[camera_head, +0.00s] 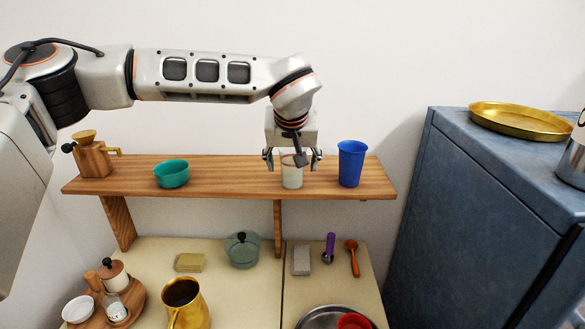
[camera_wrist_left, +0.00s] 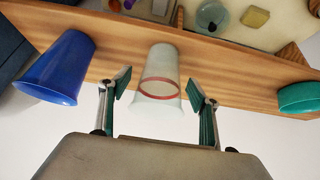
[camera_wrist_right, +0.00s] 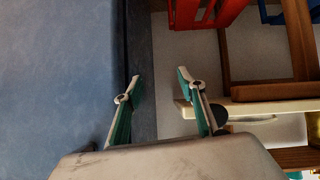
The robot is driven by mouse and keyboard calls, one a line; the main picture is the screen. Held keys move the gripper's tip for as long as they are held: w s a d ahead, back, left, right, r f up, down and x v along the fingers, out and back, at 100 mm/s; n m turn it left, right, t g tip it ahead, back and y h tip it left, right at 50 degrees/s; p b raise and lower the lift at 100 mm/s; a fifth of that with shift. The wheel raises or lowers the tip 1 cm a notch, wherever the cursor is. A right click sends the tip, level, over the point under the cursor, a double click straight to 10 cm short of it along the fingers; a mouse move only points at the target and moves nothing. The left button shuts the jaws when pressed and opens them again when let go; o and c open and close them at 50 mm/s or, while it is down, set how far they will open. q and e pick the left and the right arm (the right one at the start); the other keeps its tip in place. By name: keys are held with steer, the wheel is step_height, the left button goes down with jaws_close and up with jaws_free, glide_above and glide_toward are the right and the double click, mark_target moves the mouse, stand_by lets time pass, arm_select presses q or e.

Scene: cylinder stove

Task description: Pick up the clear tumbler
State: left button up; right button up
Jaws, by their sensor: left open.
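The clear tumbler (camera_head: 292,177) stands upright on the wooden shelf (camera_head: 225,182), and has a red ring near its rim. It also shows in the left wrist view (camera_wrist_left: 160,82), between and just beyond the fingertips. My left gripper (camera_head: 292,161) is open and points down right at the tumbler's top, one finger on each side; it also shows in the left wrist view (camera_wrist_left: 159,88). I cannot tell whether a finger touches it. My right gripper (camera_wrist_right: 158,88) is open and empty, away from the shelf, near a blue surface and wooden furniture.
A blue cup (camera_head: 351,164) stands close on the tumbler's right. A teal bowl (camera_head: 172,174) and a wooden grinder (camera_head: 92,157) stand farther left. A blue cabinet (camera_head: 470,200) carries a brass tray (camera_head: 520,121). Below the shelf are a green pot (camera_head: 242,251) and a brass pitcher (camera_head: 185,304).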

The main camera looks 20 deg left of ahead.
arm_select(q)
steer(key=shift+w+f, duration=0.1)
steer(key=shift+f, duration=0.05)
steer(key=c, duration=1.2)
steer(key=shift+c, duration=0.2)
